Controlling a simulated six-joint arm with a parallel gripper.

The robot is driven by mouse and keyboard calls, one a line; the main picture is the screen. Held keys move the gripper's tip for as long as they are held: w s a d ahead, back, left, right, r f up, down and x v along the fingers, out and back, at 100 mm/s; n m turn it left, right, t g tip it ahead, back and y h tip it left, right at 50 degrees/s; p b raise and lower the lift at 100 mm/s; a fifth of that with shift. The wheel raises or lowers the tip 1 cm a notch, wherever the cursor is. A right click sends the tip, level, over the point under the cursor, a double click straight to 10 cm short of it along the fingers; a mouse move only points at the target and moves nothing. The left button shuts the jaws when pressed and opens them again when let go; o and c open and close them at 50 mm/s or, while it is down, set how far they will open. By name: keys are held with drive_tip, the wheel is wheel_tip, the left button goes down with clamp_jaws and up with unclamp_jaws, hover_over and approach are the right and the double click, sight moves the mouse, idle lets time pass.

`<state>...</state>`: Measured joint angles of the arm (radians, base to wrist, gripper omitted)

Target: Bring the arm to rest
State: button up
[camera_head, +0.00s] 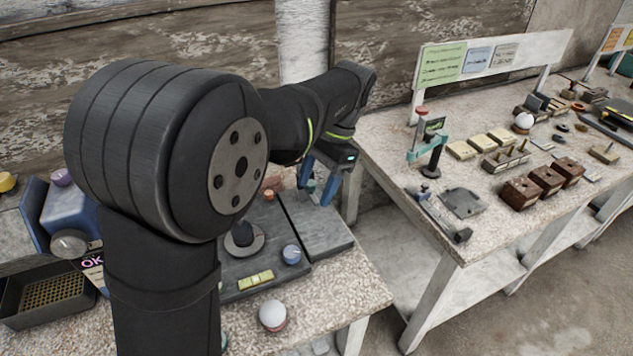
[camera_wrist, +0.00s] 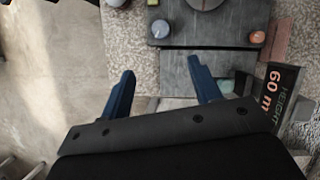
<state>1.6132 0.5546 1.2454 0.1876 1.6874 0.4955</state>
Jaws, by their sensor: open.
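My gripper (camera_head: 318,184) has two blue fingers and hangs above the right edge of the near table, beside the gap to the far table. In the wrist view the fingers (camera_wrist: 160,85) are spread apart with nothing between them. A white plaster sphere (camera_head: 273,314) sits on a small base at the front of the near table. Another white sphere (camera_head: 524,121) stands on the far table. My arm hides part of the near table.
A dark slab (camera_head: 325,236) on the near table carries a blue knob (camera_head: 292,254), a yellow-green block (camera_head: 256,280) and a round dark piece (camera_head: 243,238). The far table (camera_head: 400,130) holds wooden blocks and tools. A black display (camera_wrist: 275,95) stands close to the gripper.

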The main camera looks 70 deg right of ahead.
sight(291, 251)
idle(0.6)
drive_tip(key=x, duration=1.7)
drive_tip(key=shift+w+a+f, duration=0.1)
drive_tip(key=shift+w+f, duration=0.05)
drive_tip(key=n+g, duration=0.1)
drive_tip(key=n, duration=0.3)
drive_tip(key=shift+w+y, duration=0.15)
drive_tip(key=shift+y, duration=0.25)
drive_tip(key=n+g, duration=0.2)
drive_tip(key=n, duration=0.2)
drive_tip(key=shift+w+n, duration=0.15)
drive_tip(key=shift+n, duration=0.25)
drive_tip(key=n+g, duration=0.1)
drive_tip(key=n, duration=0.3)
drive_tip(key=shift+w+g+h, duration=0.1)
drive_tip(key=shift+g+h, duration=0.3)
drive_tip(key=n+g+h, duration=0.1)
drive_tip(key=n, duration=0.3)
drive_tip(key=shift+a+n, duration=0.1)
drive_tip(key=shift+n, duration=0.3)
